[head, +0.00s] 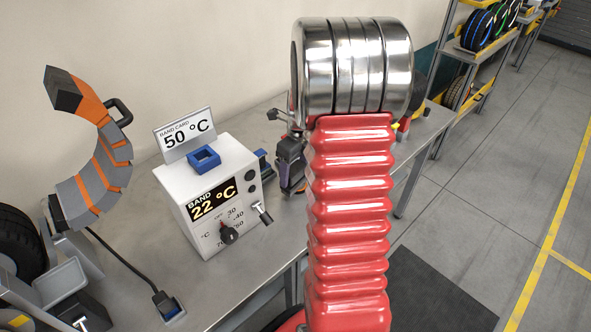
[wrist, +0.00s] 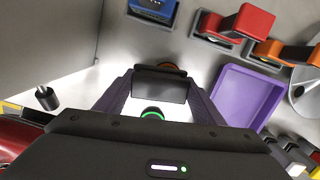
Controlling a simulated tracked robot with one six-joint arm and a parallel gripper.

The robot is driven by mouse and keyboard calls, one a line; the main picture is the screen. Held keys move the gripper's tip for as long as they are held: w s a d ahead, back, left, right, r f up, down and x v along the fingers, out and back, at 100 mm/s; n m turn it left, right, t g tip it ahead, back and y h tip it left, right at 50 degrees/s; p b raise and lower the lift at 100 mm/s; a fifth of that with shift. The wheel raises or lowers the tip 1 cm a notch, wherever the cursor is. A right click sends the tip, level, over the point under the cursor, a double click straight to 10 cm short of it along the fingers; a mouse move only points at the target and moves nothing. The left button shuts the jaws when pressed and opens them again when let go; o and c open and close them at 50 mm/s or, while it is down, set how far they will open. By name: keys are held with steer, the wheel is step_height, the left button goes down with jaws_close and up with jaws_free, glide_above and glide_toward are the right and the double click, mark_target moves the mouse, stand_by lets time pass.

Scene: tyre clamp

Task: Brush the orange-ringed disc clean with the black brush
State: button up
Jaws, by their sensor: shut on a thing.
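My gripper (wrist: 160,88) shows in the wrist view, its two dark purple-grey fingers reaching in from both sides. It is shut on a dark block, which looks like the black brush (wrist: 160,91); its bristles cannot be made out. Just beyond the brush an orange edge (wrist: 172,68) shows, likely the orange-ringed disc, mostly hidden behind the brush. I cannot tell if they touch. A green-ringed round thing (wrist: 153,113) shows between the fingers, nearer the gripper body. In the head view my red arm hides much of the bench, and the disc and brush cannot be made out there.
In the wrist view a purple tray (wrist: 222,105) lies right of the fingers, with red (wrist: 248,22) and orange (wrist: 268,50) parts above it. A blue part (wrist: 153,10) is at the top. In the head view a white band heater box (head: 215,165) stands on the grey bench.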

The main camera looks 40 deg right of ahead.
steer(key=shift+d, duration=0.1)
steer(key=shift+d, duration=0.3)
steer(key=shift+d, duration=0.15)
stand_by(0.4)
steer(key=shift+d, duration=0.3)
steer(key=shift+r, duration=0.1)
steer(key=shift+r, duration=2.9)
